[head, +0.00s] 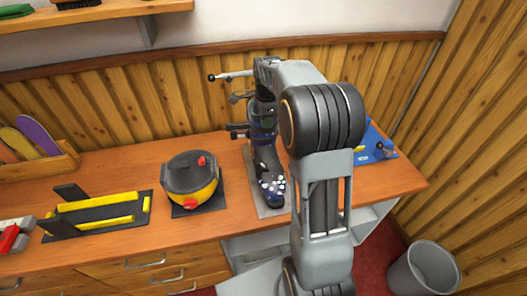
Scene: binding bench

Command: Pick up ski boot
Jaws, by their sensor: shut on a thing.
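The ski boot (264,165) is dark with a bluish shaft and pale spots near its toe. It stands upright over a grey mat on the wooden bench, toe toward the front. My gripper (262,95) is at the top of the boot's shaft and is shut on it. The fingers are mostly hidden by my arm, which comes in from the lower right. I cannot tell whether the sole touches the mat (271,210).
A yellow and black round device (191,180) stands left of the boot. A black and yellow fixture (97,212) lies farther left. A blue mat (377,146) lies right, behind my arm. A grey bin (423,270) stands on the floor. A shelf (90,18) hangs above.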

